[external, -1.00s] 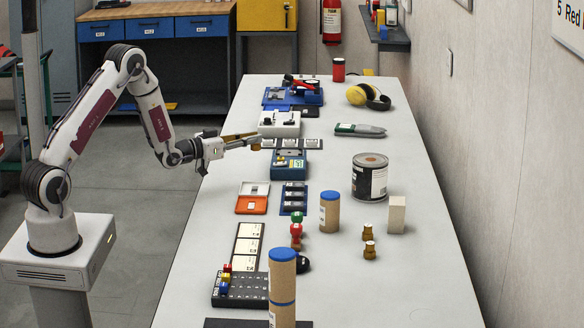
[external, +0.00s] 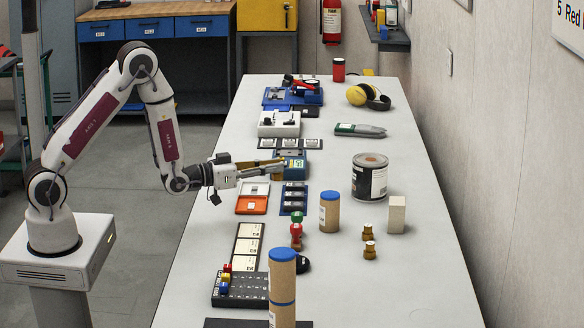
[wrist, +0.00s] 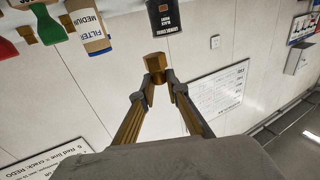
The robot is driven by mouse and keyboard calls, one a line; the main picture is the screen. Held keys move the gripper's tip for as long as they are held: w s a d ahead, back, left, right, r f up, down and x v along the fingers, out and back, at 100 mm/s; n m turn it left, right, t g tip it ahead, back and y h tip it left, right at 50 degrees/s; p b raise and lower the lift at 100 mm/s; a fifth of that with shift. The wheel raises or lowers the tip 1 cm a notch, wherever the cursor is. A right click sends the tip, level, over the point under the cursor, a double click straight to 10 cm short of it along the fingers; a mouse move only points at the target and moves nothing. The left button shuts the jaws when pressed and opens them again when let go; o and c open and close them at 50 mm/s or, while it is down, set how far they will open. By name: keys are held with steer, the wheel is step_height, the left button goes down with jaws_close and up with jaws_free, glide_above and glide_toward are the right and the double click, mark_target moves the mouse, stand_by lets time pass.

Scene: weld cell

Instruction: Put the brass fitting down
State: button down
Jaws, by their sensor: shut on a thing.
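My gripper (external: 276,168) reaches over the left half of the bench, near the blue-and-yellow box (external: 290,169). In the wrist view my gripper (wrist: 158,84) is shut on a brass fitting (wrist: 154,65), held at the fingertips. In the external view the held fitting is too small to make out clearly. Two other brass fittings (external: 368,232) (external: 370,250) stand on the bench in front of the white block.
A grey tin (external: 370,180), a cardboard tube with blue lid (external: 330,213) and a white block (external: 396,215) stand to the right. An orange-and-white tray (external: 252,204) and a dark blue rack (external: 293,200) lie nearer. The bench's right strip (external: 430,250) is clear.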

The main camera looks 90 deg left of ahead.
steer(key=w+d+r+m+t+h, duration=0.1)
steer(key=d+m+h, duration=0.3)
steer(key=d, duration=2.2)
steer(key=w+r+h, duration=0.1)
steer(key=h, duration=0.1)
steer(key=shift+d+r+h, duration=0.15)
steer(key=shift+r+h, duration=0.05)
steer(key=shift+h, duration=0.2)
steer(key=s+a+f+n+g+y, duration=0.1)
steer(key=a+n+y, duration=0.15)
steer(key=a, duration=0.95)
steer(key=s+a+f+n+y, duration=0.1)
steer(key=s+a+y, duration=0.15)
steer(key=a, duration=0.95)
steer(key=s+a+f+n+g+y, duration=0.1)
steer(key=a+n+y, duration=0.15)
steer(key=a, duration=0.95)
steer(key=s+a+m, duration=0.1)
steer(key=s+a, duration=0.3)
steer(key=a, duration=0.8)
steer(key=s+a+t, duration=0.1)
steer(key=s+a, duration=0.4)
steer(key=a, duration=0.7)
steer(key=shift+s+a+f+m, duration=0.15)
steer(key=shift+a+m, duration=0.25)
steer(key=shift+f+h, duration=0.1)
steer(key=shift+h, duration=0.15)
